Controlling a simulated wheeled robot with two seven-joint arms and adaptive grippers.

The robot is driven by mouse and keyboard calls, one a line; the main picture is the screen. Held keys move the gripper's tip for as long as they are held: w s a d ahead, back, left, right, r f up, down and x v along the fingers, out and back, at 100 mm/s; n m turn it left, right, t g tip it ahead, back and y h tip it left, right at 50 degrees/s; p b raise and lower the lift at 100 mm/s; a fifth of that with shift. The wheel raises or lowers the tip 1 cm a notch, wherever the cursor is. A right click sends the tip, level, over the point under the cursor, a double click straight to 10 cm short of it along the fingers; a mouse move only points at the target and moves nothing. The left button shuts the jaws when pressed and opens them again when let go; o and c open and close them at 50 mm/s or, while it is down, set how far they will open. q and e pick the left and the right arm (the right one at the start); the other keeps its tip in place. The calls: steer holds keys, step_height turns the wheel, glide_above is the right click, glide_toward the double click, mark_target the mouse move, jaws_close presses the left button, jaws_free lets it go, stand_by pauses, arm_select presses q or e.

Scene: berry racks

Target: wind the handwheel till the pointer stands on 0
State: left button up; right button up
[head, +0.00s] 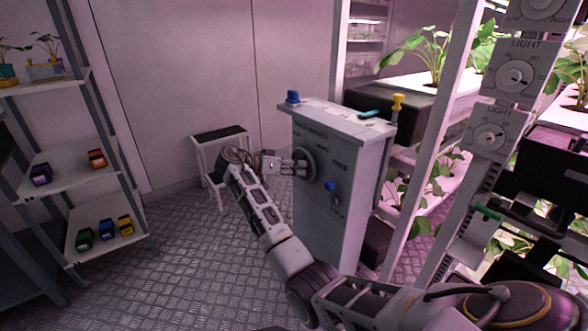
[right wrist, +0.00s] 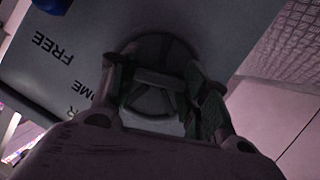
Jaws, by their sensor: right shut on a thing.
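The handwheel (head: 309,164) is a dark round wheel on the front of a grey cabinet (head: 325,217). My right gripper (head: 300,167) reaches it from the left and is shut on it. In the right wrist view, the fingers (right wrist: 165,90) close around part of the dark wheel (right wrist: 160,48), in front of the grey panel. The lettering "FREE" shows on the panel beside the wheel there. The pointer and its scale cannot be made out in either view. A blue knob (head: 329,186) sits lower right of the wheel on the cabinet. My left gripper is not in view.
A blue cap (head: 292,97) and a yellow valve (head: 397,102) stand near the cabinet top. A white step stool (head: 219,137) stands behind my right forearm. The floor at centre left is clear.

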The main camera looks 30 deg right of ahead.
steer(key=shift+f, duration=0.15)
steer(key=o, duration=0.7)
steer(key=shift+o, duration=0.2)
steer(key=shift+a, duration=0.15)
steer(key=v, duration=1.1)
steer(key=shift+a+r, duration=0.25)
steer(key=shift+a, duration=0.1)
steer(key=shift+o, duration=0.3)
